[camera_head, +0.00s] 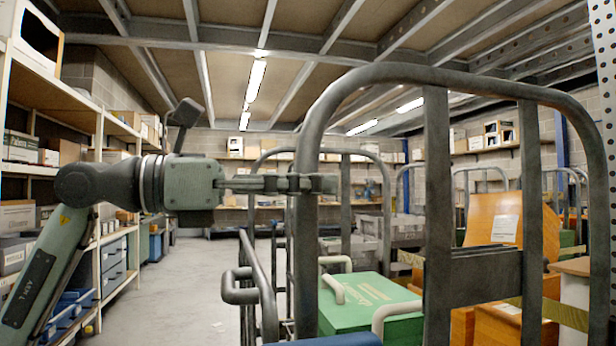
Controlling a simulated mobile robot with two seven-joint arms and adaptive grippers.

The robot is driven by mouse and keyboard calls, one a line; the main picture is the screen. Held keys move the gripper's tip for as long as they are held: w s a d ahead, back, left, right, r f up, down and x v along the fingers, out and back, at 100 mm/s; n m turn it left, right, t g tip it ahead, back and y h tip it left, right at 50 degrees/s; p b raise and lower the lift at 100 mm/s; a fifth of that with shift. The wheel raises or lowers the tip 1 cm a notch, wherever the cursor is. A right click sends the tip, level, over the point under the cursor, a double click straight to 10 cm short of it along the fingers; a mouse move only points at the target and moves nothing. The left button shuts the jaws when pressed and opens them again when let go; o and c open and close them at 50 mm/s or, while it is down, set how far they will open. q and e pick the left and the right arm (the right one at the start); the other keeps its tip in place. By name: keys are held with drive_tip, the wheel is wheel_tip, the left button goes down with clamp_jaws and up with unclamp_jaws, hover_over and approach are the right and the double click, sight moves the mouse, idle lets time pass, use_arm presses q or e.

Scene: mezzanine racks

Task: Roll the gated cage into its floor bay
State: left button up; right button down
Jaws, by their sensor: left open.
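The cage is a grey tubular frame (436,170) that fills the right half of the head view, with a rounded top rail and upright bars. My left gripper (318,184) reaches in from the left at the cage's left upright post. Its jaws are open, with the fingers level with the post and overlapping it in the picture. I cannot tell whether they touch it. Bent grey tube handles (240,291) show low on the near left side. The cage's wheels and the floor bay cannot be made out. My right gripper is out of view.
A green box (375,304) and an orange wooden piece (494,220) show through the bars. Loaded shelving (100,170) lines the left wall. Clear concrete floor (180,285) runs between it and the cage. More tubular frames stand behind. A perforated post (605,80) is at far right.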

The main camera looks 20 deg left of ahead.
use_arm(q)
drive_tip(key=shift+d, duration=0.15)
clamp_jaws()
idle(0.5)
